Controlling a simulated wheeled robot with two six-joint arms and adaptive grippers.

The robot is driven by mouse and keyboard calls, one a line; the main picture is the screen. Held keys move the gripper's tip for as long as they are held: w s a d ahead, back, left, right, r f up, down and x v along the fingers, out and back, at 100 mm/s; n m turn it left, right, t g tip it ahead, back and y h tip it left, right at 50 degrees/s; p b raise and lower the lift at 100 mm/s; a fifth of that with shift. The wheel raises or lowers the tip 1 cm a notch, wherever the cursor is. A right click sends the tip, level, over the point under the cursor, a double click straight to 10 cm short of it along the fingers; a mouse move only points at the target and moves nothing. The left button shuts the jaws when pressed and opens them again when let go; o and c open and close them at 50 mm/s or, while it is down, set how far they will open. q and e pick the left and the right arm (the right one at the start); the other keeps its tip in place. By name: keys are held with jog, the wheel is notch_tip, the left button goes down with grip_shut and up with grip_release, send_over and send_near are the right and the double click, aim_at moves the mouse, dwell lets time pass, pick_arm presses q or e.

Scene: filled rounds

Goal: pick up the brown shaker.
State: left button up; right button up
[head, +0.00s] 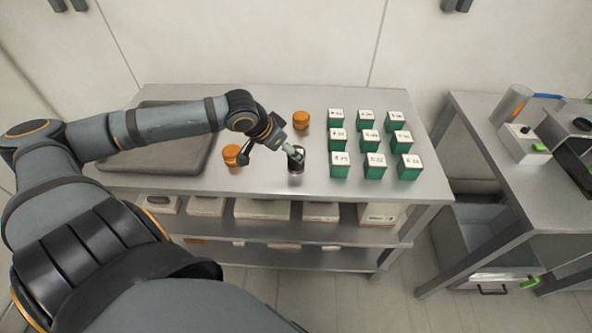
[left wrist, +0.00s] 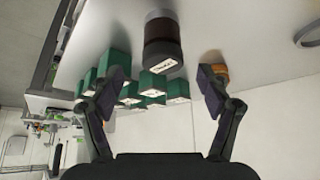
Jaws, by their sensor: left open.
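The brown shaker (head: 296,166) is a small dark cylinder standing on the metal table, partly covered by my left gripper. In the left wrist view the shaker (left wrist: 162,42) is dark brown with a black band and a white label, and shows ahead of the fingers. My left gripper (head: 291,149) is at the shaker's upper part in the head view. In the left wrist view my left gripper (left wrist: 164,84) is open, its fingers spread wide with nothing held between them. Whether a finger touches the shaker cannot be told. My right gripper is not in view.
An orange round jar (head: 231,155) stands left of the shaker, and another orange jar (head: 301,120) stands behind it. Rows of green boxes (head: 340,170) with white labelled tops stand close on the right. A dark tray (head: 125,160) lies at the table's left.

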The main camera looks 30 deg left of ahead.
aim_at(294, 168)
pick_arm(q)
jog(key=shift+b+x, duration=0.6)
jog(key=shift+x, duration=0.25)
jog(key=shift+w+f+b, duration=0.15)
jog(key=shift+f+b, duration=0.15)
jog(key=shift+b, duration=0.05)
jog(key=shift+d, duration=0.1)
jog(key=shift+s+a+f+b+x, duration=0.1)
jog(key=shift+x, duration=0.8)
jog(key=shift+s+a+f+b+x, duration=0.1)
jog(key=shift+x, duration=0.75)
jog(key=shift+s+a+b+x, duration=0.1)
jog(key=shift+x, duration=0.8)
jog(key=shift+s, duration=0.1)
